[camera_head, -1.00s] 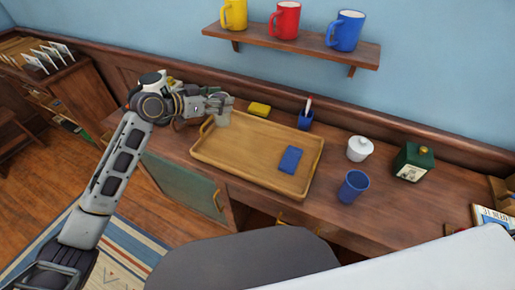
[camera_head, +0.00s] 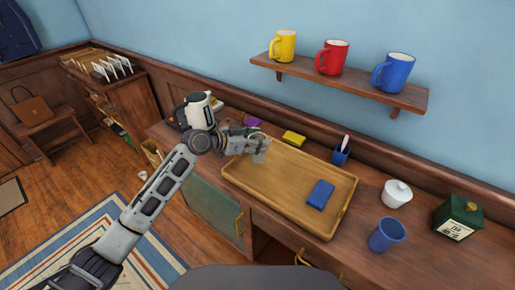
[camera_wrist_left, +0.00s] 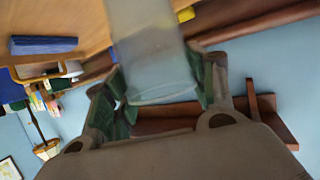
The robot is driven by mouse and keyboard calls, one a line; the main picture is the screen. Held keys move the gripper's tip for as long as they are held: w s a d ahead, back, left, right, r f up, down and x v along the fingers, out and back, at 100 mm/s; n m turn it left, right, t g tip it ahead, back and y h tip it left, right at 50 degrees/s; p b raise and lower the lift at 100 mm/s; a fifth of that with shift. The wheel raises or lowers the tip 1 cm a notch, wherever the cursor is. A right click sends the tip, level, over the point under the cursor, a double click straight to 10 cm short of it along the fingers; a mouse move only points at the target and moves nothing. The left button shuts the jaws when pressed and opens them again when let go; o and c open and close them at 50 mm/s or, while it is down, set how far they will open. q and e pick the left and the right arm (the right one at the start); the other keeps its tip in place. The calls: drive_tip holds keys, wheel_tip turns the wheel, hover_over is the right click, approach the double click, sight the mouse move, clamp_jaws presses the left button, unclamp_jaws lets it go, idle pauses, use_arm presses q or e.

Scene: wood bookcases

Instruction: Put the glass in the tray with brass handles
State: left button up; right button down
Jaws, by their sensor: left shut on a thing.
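The glass (camera_head: 261,156) is clear and is held between the fingers of my left gripper (camera_head: 258,147). In the left wrist view the glass (camera_wrist_left: 152,50) fills the space between the green finger pads. In the head view it appears over the back-left corner area of the wooden tray (camera_head: 262,190). I cannot tell whether its base touches the tray. The gripper hides part of the tray's left end. A blue block (camera_head: 320,194) lies in the right part of the tray and also shows in the left wrist view (camera_wrist_left: 43,45). My right gripper is not in view.
The tray's middle is clear.

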use_arm(q)
drive_tip(key=shift+f, duration=1.9)
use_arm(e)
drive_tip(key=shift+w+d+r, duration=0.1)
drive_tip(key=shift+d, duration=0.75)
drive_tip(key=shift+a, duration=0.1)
use_arm(q)
drive_tip(key=shift+f, duration=0.1)
drive_tip(key=o, duration=1.5)
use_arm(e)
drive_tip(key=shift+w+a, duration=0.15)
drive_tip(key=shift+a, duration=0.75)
